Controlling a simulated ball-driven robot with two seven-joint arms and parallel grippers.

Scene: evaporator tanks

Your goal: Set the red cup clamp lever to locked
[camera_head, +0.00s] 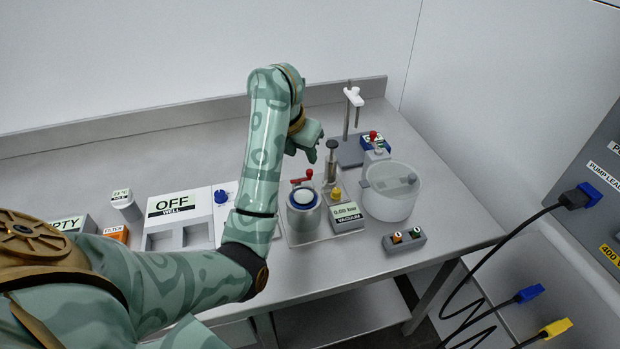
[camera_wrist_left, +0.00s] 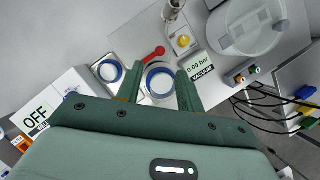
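The red clamp lever (camera_head: 303,178) sits at the top rim of a grey cup (camera_head: 303,218) with a blue ring. It also shows in the left wrist view (camera_wrist_left: 154,53), beyond the fingertips and just above the blue-ringed cup opening (camera_wrist_left: 160,83). My left gripper (camera_head: 302,153) hangs above the cup, pointing down, apart from the lever. In the left wrist view its two fingers (camera_wrist_left: 160,70) are spread with nothing between them. Whether the lever is locked cannot be told. My right gripper is not in view.
A pump cylinder (camera_head: 331,164), a yellow knob (camera_head: 336,194) and a vacuum display (camera_head: 347,215) reading 0.00 bar stand right of the cup. A clear round tank (camera_head: 391,198) and a button box (camera_head: 404,241) lie further right. A second blue ring (camera_wrist_left: 108,70) lies left in the wrist view.

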